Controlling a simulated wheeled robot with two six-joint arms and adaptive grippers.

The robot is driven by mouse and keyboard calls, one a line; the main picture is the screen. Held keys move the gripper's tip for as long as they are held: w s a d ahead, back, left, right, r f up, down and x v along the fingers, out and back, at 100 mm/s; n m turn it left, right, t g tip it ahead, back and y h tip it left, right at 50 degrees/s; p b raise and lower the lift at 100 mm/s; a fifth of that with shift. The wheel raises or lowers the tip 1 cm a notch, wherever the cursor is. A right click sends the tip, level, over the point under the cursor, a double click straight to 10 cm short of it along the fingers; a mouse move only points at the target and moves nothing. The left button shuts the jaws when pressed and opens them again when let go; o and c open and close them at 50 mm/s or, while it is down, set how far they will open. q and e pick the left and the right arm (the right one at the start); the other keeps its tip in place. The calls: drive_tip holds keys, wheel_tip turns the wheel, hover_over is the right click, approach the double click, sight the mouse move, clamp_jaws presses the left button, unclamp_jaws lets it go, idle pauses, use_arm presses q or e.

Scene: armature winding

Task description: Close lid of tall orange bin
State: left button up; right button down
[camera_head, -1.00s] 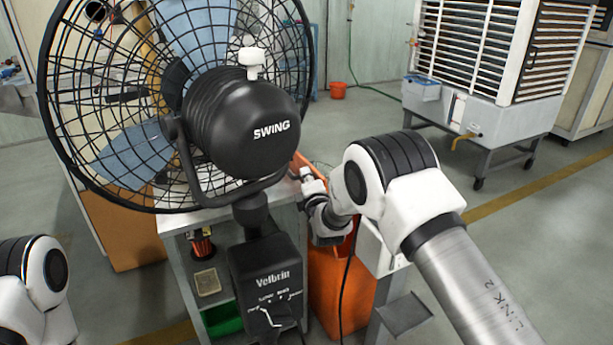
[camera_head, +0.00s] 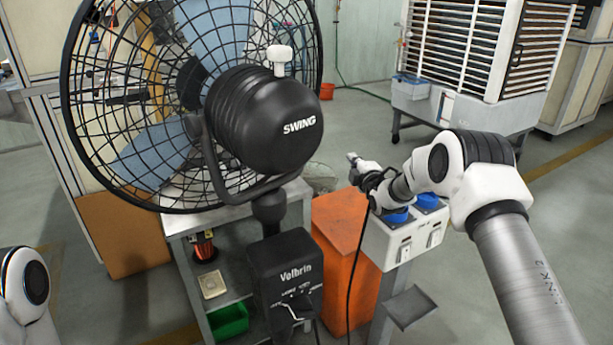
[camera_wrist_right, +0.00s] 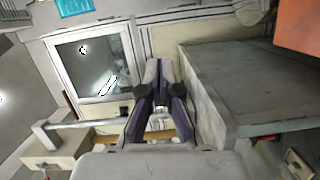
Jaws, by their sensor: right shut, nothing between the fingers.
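The tall orange bin (camera_head: 345,280) stands between the fan's table and a white box on a stand. Its orange top (camera_head: 341,219) looks flat and lies over the bin, with no raised flap in sight. Part of the bin's front is behind a black cable. My right gripper (camera_head: 353,158) is above and beyond the bin's right back side, apart from it. In the right wrist view its fingers (camera_wrist_right: 158,68) are shut and empty. An orange surface (camera_wrist_right: 300,25) shows at that view's upper right corner. My left gripper is out of view.
A large black fan (camera_head: 262,120) stands in front of the grey table (camera_head: 180,224), left of the bin. The white box (camera_head: 392,242) with blue sockets is close under my right arm. A green tray (camera_head: 228,320) sits on the lower shelf. Open floor lies behind.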

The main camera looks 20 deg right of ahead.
wheel_tip(320, 180, up, 10)
idle(0.5)
drive_tip(key=shift+f, duration=0.1)
